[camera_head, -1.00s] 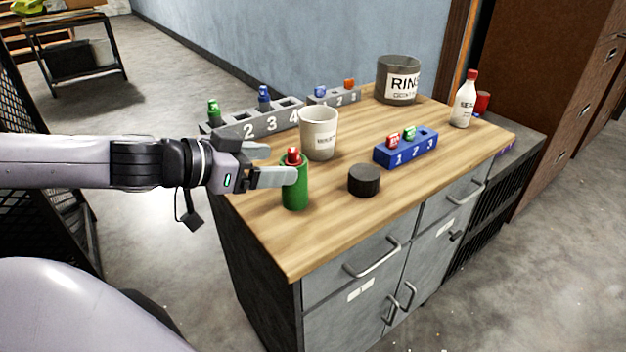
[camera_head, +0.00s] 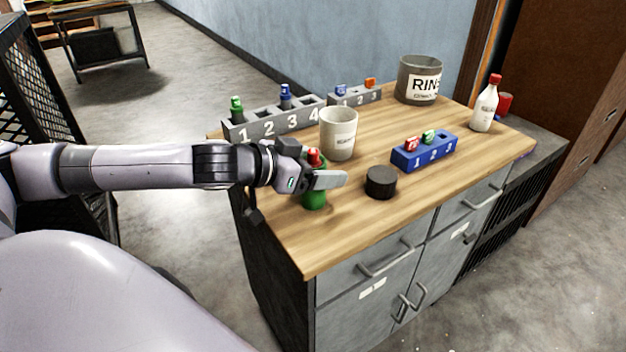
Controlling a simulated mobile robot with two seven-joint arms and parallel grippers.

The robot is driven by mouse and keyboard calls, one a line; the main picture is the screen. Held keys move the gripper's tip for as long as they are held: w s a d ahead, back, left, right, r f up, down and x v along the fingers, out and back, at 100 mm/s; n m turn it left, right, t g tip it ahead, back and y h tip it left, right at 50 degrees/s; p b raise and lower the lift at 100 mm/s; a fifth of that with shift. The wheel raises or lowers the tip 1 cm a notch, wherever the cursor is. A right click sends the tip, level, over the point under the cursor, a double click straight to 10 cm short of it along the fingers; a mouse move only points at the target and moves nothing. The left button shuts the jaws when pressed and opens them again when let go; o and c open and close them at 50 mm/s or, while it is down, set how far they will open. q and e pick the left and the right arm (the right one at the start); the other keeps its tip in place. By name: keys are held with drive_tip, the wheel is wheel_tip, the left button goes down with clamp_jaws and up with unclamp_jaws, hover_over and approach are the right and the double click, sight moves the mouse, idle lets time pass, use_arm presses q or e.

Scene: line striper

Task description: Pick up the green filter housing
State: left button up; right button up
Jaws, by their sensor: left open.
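The green filter housing (camera_head: 314,198) is an upright green cylinder with a red piece (camera_head: 314,157) in its top. It stands on the wooden worktop near the left edge. My left gripper (camera_head: 335,178) is open and at the housing, with one finger passing in front of it and hiding its middle. The other finger is mostly hidden, so I cannot tell whether either one touches the housing. My right gripper is not in view.
A black round cap (camera_head: 381,182) stands just right of the housing, and a white cup (camera_head: 339,134) behind it. A blue numbered rack (camera_head: 424,151), grey numbered rack (camera_head: 275,122), RINSE tub (camera_head: 418,80) and white bottle (camera_head: 484,106) stand farther off. The worktop's front (camera_head: 330,240) is clear.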

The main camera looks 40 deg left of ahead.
use_arm(q)
drive_tip(key=shift+w, duration=0.2)
drive_tip(key=shift+f, duration=0.1)
drive_tip(key=shift+c, duration=0.3)
drive_tip(key=c, duration=1)
drive_tip(key=shift+c, duration=1.2)
drive_tip(key=shift+r, duration=0.2)
